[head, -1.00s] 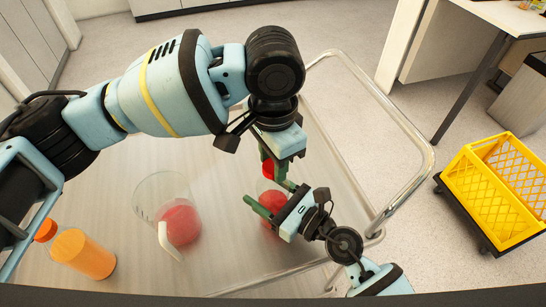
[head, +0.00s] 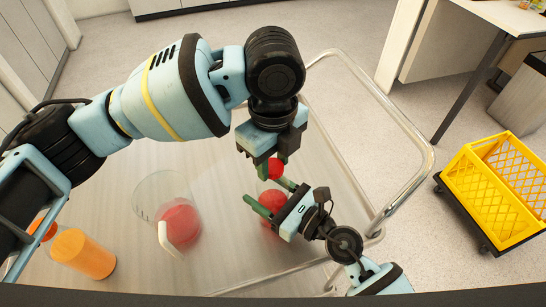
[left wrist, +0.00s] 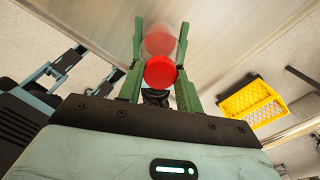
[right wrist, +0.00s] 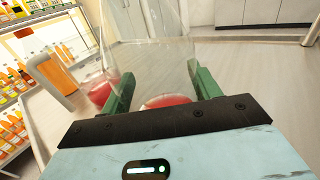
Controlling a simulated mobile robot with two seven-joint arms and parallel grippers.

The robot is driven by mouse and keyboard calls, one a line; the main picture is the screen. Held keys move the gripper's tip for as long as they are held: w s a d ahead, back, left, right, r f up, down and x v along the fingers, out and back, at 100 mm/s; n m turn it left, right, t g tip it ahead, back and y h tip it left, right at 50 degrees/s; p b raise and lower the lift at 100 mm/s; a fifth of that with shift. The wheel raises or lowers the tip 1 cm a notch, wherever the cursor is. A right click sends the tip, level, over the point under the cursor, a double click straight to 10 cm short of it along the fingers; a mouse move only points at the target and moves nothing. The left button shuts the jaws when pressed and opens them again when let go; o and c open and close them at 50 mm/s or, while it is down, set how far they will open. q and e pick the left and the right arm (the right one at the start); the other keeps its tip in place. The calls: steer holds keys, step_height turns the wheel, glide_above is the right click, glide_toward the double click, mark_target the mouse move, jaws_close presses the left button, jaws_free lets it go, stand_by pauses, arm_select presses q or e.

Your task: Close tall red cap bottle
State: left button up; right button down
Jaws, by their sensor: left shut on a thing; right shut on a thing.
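My left gripper (head: 271,166) is shut on the red cap (head: 271,169). The cap also shows between the green fingers in the left wrist view (left wrist: 160,72). The clear bottle (right wrist: 150,62) with red juice low in it stands between the fingers of my right gripper (right wrist: 162,90), which is shut on it. In the head view, the bottle's red juice (head: 272,203) shows between the right fingers, just below the cap. The cap is close to the bottle's top; I cannot tell whether they touch. The bottle's mouth is hidden.
A clear jug (head: 165,190) with red juice and a pale handle stands left of the bottle. An orange juice bottle (head: 84,254) with an orange cap stands at the lower left. The cart top (head: 225,255) has a metal rail. A yellow crate (head: 490,205) is on the right.

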arm_select(q)
steer(key=o, duration=1.2)
steer(key=shift+c, duration=0.2)
step_height(320, 180, up, 12)
arm_select(e)
steer(key=shift+c, duration=1.4)
jaws_free()
